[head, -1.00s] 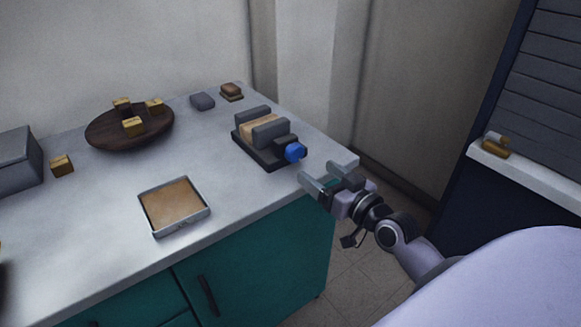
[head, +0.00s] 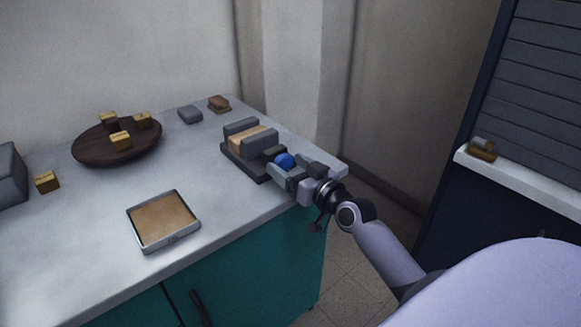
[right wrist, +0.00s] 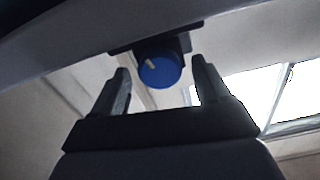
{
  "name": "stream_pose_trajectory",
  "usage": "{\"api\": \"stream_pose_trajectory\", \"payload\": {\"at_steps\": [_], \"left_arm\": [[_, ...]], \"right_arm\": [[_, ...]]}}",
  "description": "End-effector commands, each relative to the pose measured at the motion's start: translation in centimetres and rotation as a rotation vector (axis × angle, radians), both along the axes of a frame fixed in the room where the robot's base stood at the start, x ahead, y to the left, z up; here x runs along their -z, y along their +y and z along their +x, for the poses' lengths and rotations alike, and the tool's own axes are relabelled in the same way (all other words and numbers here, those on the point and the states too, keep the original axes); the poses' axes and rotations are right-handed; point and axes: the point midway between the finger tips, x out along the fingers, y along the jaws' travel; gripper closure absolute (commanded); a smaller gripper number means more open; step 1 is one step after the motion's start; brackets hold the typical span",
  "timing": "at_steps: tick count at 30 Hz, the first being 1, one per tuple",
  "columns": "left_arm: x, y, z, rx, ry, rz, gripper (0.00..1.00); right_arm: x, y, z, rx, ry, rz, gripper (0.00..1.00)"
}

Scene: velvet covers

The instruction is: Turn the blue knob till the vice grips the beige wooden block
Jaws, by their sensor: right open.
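The vice (head: 238,152) is dark grey and stands near the counter's right end. The beige wooden block (head: 248,137) sits between its jaws; I cannot tell if the jaws press on it. The blue knob (head: 285,161) is on the vice's near right end. My right gripper (head: 281,165) is open at the knob, its fingers on either side of it in the head view. In the right wrist view the blue knob (right wrist: 158,70), with a pale mark, shows beyond and between the open fingertips (right wrist: 160,70), with gaps on both sides. My left gripper is not in view.
A tray (head: 163,245) with a tan inside lies at the counter's front. A dark round board (head: 88,152) with several small wooden blocks stands at the back left. A grey block (head: 190,114) and a brown stack (head: 218,104) are behind the vice.

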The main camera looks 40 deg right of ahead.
Motion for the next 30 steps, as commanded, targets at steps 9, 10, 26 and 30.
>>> {"api": "stream_pose_trajectory", "payload": {"at_steps": [9,10,26,30], "left_arm": [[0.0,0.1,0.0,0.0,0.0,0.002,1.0],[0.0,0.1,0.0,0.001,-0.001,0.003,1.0],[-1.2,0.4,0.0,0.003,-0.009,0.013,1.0],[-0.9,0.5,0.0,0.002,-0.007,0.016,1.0]], "right_arm": [[0.0,0.0,0.0,0.0,0.0,0.0,0.53],[0.0,0.0,0.0,0.0,0.0,0.0,0.63],[-0.1,0.0,0.0,-0.001,0.018,0.214,0.8],[0.0,0.0,0.0,0.0,0.018,0.232,0.8]]}}
